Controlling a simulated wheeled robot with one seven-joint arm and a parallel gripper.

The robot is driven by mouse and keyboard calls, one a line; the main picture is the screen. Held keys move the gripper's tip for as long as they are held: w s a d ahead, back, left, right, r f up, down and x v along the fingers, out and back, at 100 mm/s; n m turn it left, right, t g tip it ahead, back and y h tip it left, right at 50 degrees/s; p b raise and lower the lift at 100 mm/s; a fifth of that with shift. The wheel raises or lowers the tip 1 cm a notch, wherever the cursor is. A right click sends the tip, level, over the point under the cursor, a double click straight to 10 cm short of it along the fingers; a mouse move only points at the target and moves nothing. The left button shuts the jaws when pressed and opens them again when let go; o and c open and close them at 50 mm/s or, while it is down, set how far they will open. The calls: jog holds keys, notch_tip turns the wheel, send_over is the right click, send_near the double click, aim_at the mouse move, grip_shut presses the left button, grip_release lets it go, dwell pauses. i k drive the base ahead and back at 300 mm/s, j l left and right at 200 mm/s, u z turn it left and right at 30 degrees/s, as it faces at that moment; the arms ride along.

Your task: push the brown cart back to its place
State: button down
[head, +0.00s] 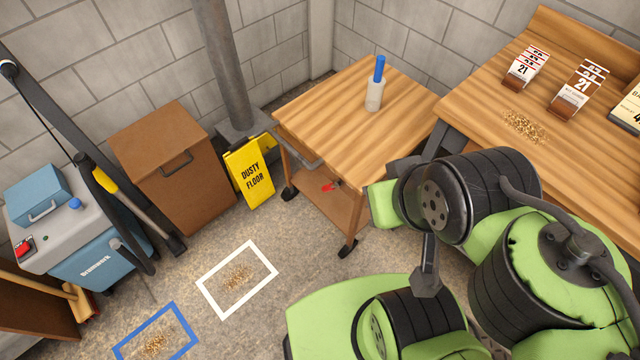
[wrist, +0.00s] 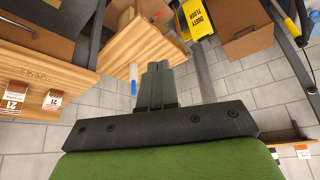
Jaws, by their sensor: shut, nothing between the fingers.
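The brown cart (head: 345,110) is a wooden-topped cart on black casters, standing by the pillar corner with its right side close to the workbench. A bottle with a blue top (head: 375,85) stands upright on it, and a small red item lies on its lower shelf. In the wrist view, which is upside down, the cart top (wrist: 150,45) appears beyond my gripper (wrist: 158,72). The gripper's fingers are shut together and empty, and contact with the cart cannot be seen. In the head view my green and black arm covers the cart's right side; the fingertips cannot be made out.
A brown cabinet (head: 180,165), a yellow floor sign (head: 249,172) and a blue machine (head: 85,260) stand left. White (head: 206,298) and blue (head: 184,314) outlines mark the floor around sawdust. The workbench (head: 480,75) holds calendars. Floor before the cart is open.

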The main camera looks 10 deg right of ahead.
aim_at(330, 125)
jog(key=i+j+u, duration=0.4)
jog(key=i, duration=0.15)
jog(key=i+j+u, duration=0.2)
jog(key=i+u, duration=0.2)
jog(key=i, duration=0.2)
jog(key=i+u, duration=0.4)
jog(key=i, duration=0.15)
